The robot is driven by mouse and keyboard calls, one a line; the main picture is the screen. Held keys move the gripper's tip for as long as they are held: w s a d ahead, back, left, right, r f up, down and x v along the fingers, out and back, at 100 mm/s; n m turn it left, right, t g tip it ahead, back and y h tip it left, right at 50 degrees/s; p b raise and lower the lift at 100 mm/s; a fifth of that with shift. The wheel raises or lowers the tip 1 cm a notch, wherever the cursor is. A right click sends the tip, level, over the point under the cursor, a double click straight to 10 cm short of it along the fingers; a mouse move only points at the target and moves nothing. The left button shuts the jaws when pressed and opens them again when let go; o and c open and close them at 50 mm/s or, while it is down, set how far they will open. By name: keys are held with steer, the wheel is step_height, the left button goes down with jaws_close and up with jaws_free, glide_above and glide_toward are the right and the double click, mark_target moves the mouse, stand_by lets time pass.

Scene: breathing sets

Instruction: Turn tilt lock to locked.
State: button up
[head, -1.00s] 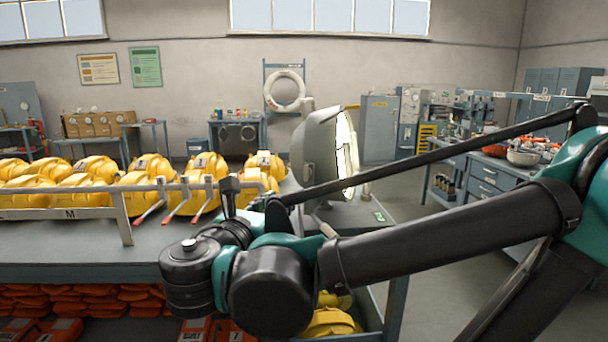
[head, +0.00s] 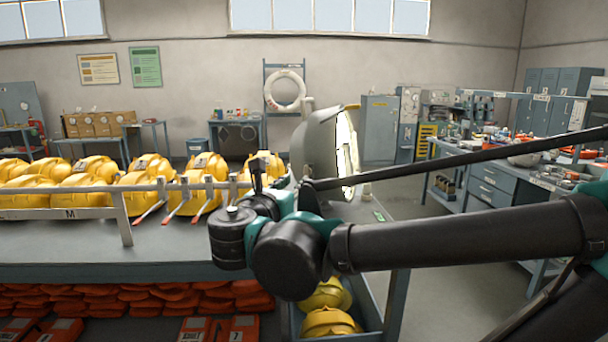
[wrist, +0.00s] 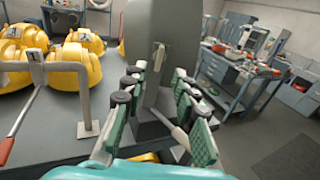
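A large grey round lamp (head: 321,150) with a bright lit face stands at the table's right end; it also fills the top middle of the wrist view (wrist: 165,30). A small pale lever (wrist: 159,56) sits on the lamp's side. A second pale lever (wrist: 181,137) shows lower down, near my right finger. I cannot tell which lever is the tilt lock. My gripper (wrist: 155,86) is open, its green, black-padded fingers spread on either side of the lamp's grey upright bracket (wrist: 152,97). In the head view my arm mostly hides the gripper and the lamp's base.
Yellow helmets (head: 88,168) line the table (head: 170,240) left of the lamp, behind a metal rail (head: 122,220). Red-handled tools (head: 205,208) lean there. A bin with yellow helmets (head: 330,322) is below. A cluttered workbench (head: 500,180) stands to the right, beyond open floor.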

mark_target(305, 173)
steer(key=shift+x, duration=3.85)
jaws_close()
